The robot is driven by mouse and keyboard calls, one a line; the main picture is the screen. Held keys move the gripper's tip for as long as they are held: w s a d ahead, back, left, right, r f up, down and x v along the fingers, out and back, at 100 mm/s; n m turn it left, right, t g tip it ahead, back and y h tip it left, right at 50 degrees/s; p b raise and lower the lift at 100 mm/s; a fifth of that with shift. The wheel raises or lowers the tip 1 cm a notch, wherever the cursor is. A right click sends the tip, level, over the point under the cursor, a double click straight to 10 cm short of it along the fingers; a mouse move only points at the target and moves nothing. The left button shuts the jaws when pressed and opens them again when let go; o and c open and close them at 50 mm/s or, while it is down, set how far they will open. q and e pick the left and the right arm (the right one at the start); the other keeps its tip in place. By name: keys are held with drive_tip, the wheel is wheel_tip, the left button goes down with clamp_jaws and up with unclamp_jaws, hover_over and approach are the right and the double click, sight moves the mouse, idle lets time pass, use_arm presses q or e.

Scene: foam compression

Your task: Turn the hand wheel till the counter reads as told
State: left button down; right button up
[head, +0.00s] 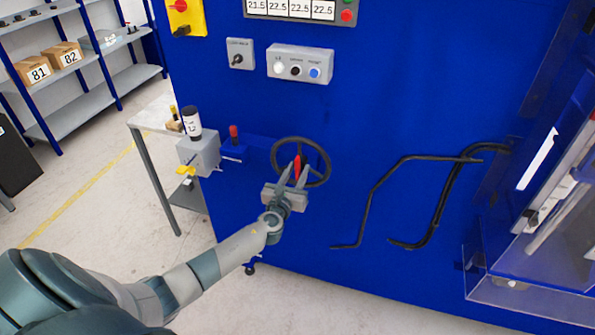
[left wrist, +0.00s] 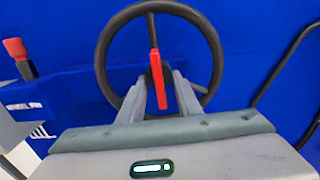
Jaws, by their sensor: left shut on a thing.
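The black hand wheel (head: 321,150) is mounted on the blue machine front, and its ring also fills the upper middle of the left wrist view (left wrist: 214,45). A red grip (left wrist: 154,65) shows at the wheel's middle. My left gripper (head: 299,172) reaches the wheel from below, with its two fingers on either side of the red grip, shut on it. A row of number windows (head: 290,8) at the top edge of the head view reads 21.5, 22.5, 22.5, 22.5. I cannot tell whether one of these is the counter. My right gripper is out of view.
A grey box with a black-topped cylinder (head: 192,122) and a yellow handle stands left of the wheel. A small red knob (head: 233,131) sits between them. Bent black bars (head: 370,200) stick out at the right. A button panel (head: 300,65) is above the wheel.

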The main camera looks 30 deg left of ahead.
use_arm(q)
drive_tip(key=shift+f, duration=0.1)
drive_tip(key=c, duration=1.4)
unclamp_jaws()
drive_tip(key=shift+o, duration=0.5)
drive_tip(key=b+v, duration=0.2)
drive_tip(key=v, duration=1.5)
drive_tip(key=shift+s+b, duration=0.2)
drive_tip(key=shift+b, duration=0.15)
drive_tip(key=shift+a, duration=0.1)
